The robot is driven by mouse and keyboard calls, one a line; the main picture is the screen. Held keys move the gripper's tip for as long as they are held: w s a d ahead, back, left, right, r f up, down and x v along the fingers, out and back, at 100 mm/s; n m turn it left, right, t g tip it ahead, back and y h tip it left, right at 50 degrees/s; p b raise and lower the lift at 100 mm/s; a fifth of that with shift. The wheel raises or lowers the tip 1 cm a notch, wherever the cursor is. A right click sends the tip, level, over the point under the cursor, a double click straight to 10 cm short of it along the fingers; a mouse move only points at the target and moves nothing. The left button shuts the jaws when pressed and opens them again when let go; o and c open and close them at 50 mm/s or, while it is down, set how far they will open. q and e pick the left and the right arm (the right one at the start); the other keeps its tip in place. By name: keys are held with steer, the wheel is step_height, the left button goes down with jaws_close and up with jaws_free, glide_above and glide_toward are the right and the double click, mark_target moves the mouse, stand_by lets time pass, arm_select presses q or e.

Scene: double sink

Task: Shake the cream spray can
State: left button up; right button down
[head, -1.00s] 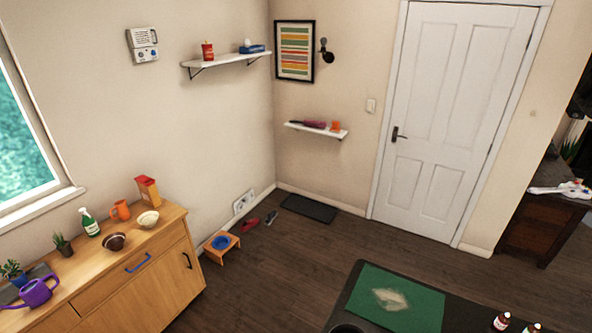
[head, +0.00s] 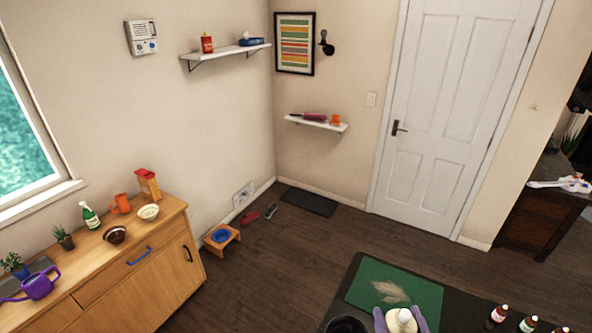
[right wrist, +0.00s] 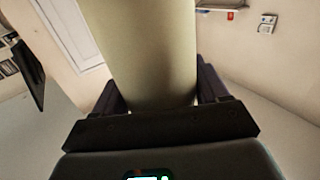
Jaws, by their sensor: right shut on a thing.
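The cream spray can (head: 402,318) shows its pale rounded top at the bottom edge of the head view, in front of the green mat. My right gripper (head: 400,322) has its purple fingers on either side of it and is shut on it. In the right wrist view the can (right wrist: 152,50) is a large pale cylinder between the dark fingers of the gripper (right wrist: 155,95). The can's lower part is cut off in the head view. My left gripper is in neither view.
A green mat (head: 370,283) with a pale patch lies on the dark counter (head: 462,300). Several small bottles (head: 499,313) stand to the right, and a dark round thing (head: 345,325) is at the left. A wooden cabinet (head: 150,285) stands farther away.

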mark_target(407, 321)
step_height(407, 321, up, 4)
step_height(407, 321, down, 13)
steer(key=shift+f, duration=0.1)
